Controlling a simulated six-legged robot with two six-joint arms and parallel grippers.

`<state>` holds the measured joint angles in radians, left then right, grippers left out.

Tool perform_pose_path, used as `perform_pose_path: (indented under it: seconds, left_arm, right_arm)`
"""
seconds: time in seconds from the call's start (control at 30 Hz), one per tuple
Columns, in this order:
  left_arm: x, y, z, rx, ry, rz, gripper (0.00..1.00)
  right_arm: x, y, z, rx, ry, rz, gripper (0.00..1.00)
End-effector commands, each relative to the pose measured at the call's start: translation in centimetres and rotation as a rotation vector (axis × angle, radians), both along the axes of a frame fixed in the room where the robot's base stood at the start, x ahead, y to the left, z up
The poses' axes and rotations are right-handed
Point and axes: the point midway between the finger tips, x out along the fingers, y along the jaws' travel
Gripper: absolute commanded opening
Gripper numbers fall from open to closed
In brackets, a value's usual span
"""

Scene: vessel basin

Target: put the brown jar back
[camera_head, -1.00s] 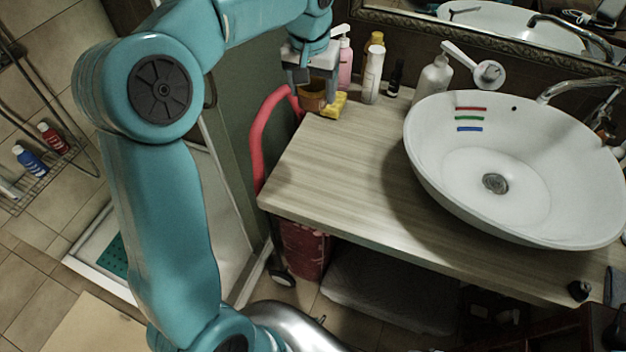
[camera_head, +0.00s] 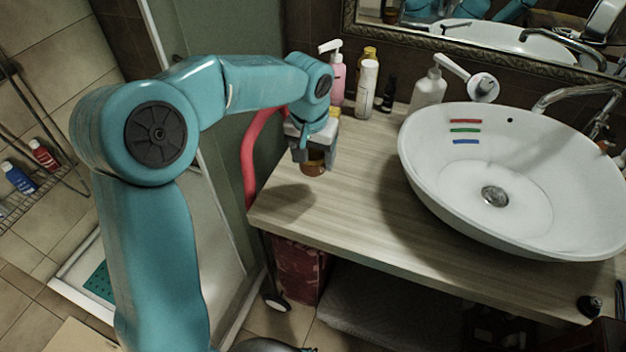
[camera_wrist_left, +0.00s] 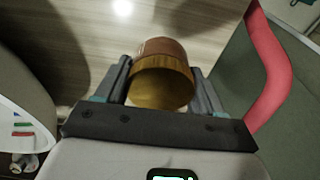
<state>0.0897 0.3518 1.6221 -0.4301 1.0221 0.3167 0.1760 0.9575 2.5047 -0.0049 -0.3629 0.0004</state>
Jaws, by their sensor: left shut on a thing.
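The brown jar (camera_head: 313,163) is between the fingers of my left gripper (camera_head: 314,160), over the left part of the wooden counter. In the left wrist view the jar (camera_wrist_left: 162,75) has a brown body and a golden-yellow end, and the two dark fingers (camera_wrist_left: 160,88) press on its sides. My left gripper is shut on it. A shadow lies on the counter to the left of the jar; I cannot tell how far the jar is above the top. My right gripper is not in view.
The wooden counter (camera_head: 345,205) is clear in front. Behind stand a pink pump bottle (camera_head: 337,80), a white bottle (camera_head: 367,90), a small dark bottle (camera_head: 388,93) and a white pump bottle (camera_head: 428,92). A white basin (camera_head: 560,180) fills the right. A red curved rail (camera_head: 250,160) stands left.

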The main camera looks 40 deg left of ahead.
Motion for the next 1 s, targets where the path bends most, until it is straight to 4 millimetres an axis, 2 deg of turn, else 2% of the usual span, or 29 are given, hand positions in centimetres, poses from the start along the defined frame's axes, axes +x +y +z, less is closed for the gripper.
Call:
perform_pose_path:
  seconds: [0.03,0.1,0.27,0.5,0.93,0.97,1.0]
  left_arm:
    - [-0.1,0.1,-1.2,0.001,0.003,0.001,0.32]
    - [-0.1,0.0,-2.4,0.0,0.002,0.002,0.32]
    - [-0.1,0.0,-3.8,0.001,0.0,0.003,0.32]
    - [-0.1,0.0,-7.3,0.0,0.0,0.004,0.32]
    - [-0.1,0.0,-8.2,0.001,-0.002,0.004,0.32]
    - [-0.1,0.0,-8.1,0.001,-0.001,0.004,0.74]
    - [-0.1,0.0,-8.0,0.001,-0.001,0.004,0.87]
  right_arm:
    - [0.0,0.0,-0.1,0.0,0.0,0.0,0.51]
    - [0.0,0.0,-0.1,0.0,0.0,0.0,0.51]
    - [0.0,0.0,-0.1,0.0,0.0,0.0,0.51]
    - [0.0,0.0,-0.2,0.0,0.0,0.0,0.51]
    - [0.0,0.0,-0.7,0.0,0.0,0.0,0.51]
    - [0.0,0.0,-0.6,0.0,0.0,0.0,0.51]
    - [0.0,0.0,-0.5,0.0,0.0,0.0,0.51]
